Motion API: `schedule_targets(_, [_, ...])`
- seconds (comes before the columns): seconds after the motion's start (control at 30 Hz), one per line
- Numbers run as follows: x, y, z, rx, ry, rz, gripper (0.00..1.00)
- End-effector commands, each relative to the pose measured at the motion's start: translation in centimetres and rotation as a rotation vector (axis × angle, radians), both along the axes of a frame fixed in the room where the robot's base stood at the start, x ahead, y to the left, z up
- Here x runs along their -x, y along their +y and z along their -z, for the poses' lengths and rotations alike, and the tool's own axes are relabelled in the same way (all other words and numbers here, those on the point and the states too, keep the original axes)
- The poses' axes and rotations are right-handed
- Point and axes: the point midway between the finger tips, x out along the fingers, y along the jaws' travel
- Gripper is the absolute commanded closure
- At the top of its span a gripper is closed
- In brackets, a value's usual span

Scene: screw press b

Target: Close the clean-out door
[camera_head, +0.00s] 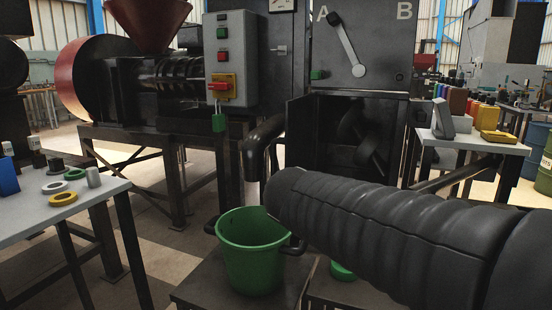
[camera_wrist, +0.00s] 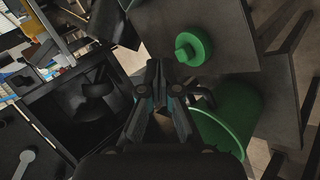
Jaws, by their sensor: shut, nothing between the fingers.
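The clean-out door (camera_head: 299,133) appears as a dark panel standing open at the left edge of the opening (camera_head: 350,125) in the black press housing. Inside the opening, dark screw flights (camera_head: 352,125) show. The opening and flights also show at the left of the wrist view (camera_wrist: 88,105). My gripper (camera_wrist: 163,68) is shut and empty in the wrist view, out in front of the opening. It looks apart from the door, though I cannot pick out the door panel there. In the head view, my ribbed black arm sleeve hides the gripper and the opening's lower part.
A green bucket (camera_head: 250,255) stands below a black spout (camera_head: 262,140) on a low platform; it is close to my gripper in the wrist view (camera_wrist: 232,115). A round green part (camera_wrist: 192,46) lies on the platform. Tables stand left (camera_head: 95,205) and right (camera_head: 470,142).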

Motion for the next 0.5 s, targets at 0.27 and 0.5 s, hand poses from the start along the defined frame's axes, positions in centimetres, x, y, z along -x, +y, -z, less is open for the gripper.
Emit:
schedule_targets(0.27, [-9.1,12.9,-6.4,0.393,-0.219,-0.184,1.00])
schedule_targets(0.5, [-11.1,22.4,-9.8,0.565,-0.409,-0.268,1.00])
